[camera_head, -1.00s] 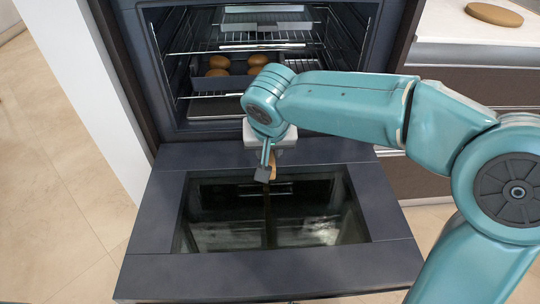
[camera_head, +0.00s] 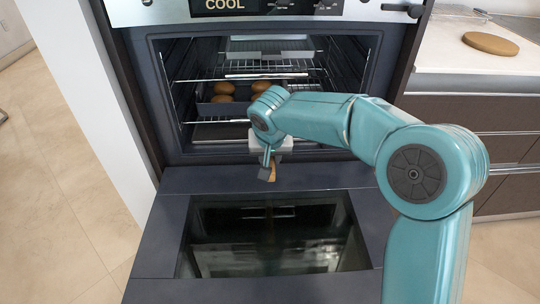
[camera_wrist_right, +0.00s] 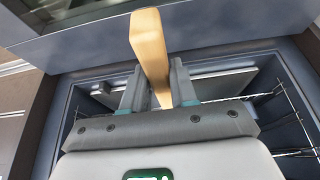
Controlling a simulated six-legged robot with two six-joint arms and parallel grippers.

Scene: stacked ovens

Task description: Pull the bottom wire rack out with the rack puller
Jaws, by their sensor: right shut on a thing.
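My right gripper (camera_head: 268,160) is over the inner part of the lowered oven door, in front of the oven opening. It is shut on a wooden, stick-like tool, the rack puller (camera_head: 272,173). In the right wrist view the puller (camera_wrist_right: 149,42) stands between the two fingers (camera_wrist_right: 158,88). Whether its end touches anything cannot be told. The lower wire rack (camera_head: 194,122) is inside the oven, under a dark pan (camera_head: 206,109) with several brown buns (camera_head: 223,88). My arm and gripper hide part of its right side. My left gripper is not in view.
The oven door (camera_head: 160,235) lies open and flat below the opening. An upper wire rack (camera_head: 205,79) sits above the pan. A panel reading COOL (camera_head: 224,4) is above. A counter (camera_head: 450,55) with a round brown board (camera_head: 491,43) stands at right.

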